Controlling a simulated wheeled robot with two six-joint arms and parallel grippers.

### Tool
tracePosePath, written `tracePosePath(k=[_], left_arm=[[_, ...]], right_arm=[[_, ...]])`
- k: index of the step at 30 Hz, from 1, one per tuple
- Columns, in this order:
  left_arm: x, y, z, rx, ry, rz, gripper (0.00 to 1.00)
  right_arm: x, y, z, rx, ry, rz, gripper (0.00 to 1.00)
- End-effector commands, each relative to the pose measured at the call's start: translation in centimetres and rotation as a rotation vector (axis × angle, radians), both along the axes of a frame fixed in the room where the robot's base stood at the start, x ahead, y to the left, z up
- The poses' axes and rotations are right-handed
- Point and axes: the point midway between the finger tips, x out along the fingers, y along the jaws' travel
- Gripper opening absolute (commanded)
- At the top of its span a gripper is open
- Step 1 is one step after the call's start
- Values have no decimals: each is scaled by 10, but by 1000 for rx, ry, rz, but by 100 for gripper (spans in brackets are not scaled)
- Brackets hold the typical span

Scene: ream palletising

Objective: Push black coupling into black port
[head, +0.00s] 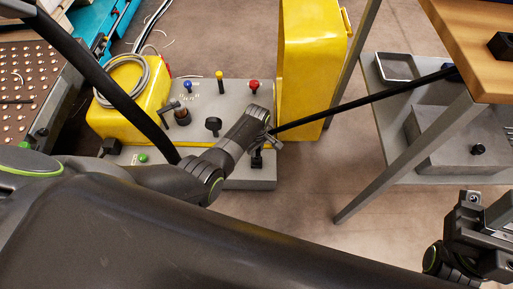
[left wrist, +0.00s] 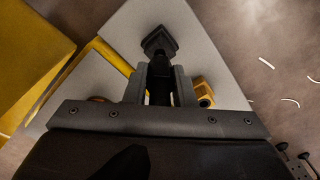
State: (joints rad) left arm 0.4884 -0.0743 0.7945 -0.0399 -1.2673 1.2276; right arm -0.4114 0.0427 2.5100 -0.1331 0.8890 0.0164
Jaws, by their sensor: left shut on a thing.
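My left gripper (head: 264,142) is low over the right part of a grey panel (head: 232,172). It is shut on a black piece, which I take for the black coupling (left wrist: 160,84), seen between the fingers in the left wrist view. A wider black block (left wrist: 159,40) shows just beyond the fingertips; I cannot tell whether it is the port or part of the coupling. In the head view a black part (head: 257,160) shows just below the gripper. How deep the coupling sits is hidden. My right gripper (head: 482,215) is at the lower right, away from the panel; its jaws are unclear.
Blue (head: 188,86), yellow (head: 220,76) and red (head: 254,85) knobs stand along the panel's back, with a black knob (head: 213,125) nearer. A yellow cabinet (head: 312,65) stands behind the gripper. A long black rod or hose (head: 365,100) runs right toward a wooden-topped table (head: 470,35).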

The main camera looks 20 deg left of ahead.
Motion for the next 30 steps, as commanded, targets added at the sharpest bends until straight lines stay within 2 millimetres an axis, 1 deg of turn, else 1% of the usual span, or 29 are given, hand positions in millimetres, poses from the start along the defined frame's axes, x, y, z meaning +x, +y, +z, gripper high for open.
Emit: tracePosePath(k=[30], left_arm=[[0,0,-25,0,-1,0,0]], right_arm=[[0,0,-19,0,1,0,36]])
